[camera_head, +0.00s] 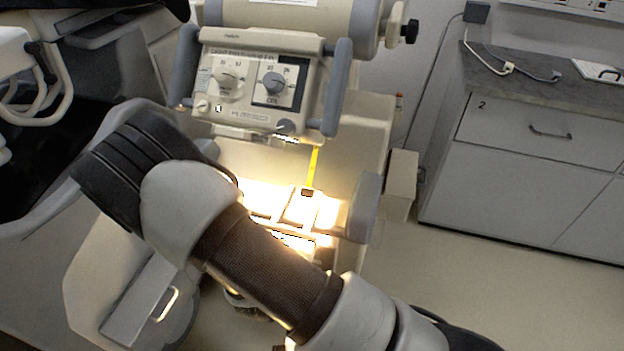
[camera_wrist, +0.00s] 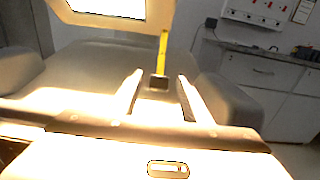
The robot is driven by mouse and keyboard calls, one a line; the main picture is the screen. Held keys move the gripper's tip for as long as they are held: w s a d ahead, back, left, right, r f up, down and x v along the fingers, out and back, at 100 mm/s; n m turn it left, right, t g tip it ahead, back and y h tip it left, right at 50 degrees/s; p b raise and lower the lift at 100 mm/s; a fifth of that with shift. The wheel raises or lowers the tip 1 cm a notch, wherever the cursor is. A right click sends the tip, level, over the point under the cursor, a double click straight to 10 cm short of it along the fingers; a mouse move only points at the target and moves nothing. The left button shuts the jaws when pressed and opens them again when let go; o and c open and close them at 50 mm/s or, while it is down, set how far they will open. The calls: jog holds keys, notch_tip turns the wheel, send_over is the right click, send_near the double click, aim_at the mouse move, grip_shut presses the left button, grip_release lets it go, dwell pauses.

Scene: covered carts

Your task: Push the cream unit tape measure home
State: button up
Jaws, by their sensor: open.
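The cream unit (camera_head: 262,95) has a dial panel with grey handles on both sides. Its yellow tape measure (camera_head: 314,165) hangs out below the head as a narrow strip, ending in a dark tab (camera_head: 307,192). In the wrist view the yellow strip (camera_wrist: 162,52) runs down to the dark tab (camera_wrist: 158,82). My gripper (camera_wrist: 160,76) is open, with one pale finger on each side of the tab. In the head view my gripper (camera_head: 306,203) is in bright glare below the tab. I cannot tell whether the fingers touch it.
A grey padded part (camera_head: 363,207) of the unit stands close to the right of my gripper. A white cabinet (camera_head: 535,185) with a grey worktop stands farther right. Floor (camera_head: 500,290) is clear between them. Strong light washes out the surface near my gripper.

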jog(key=x, duration=0.7)
jog(key=shift+w+d+b, duration=0.1)
jog(key=shift+w+b, duration=0.1)
jog(key=shift+b, duration=0.15)
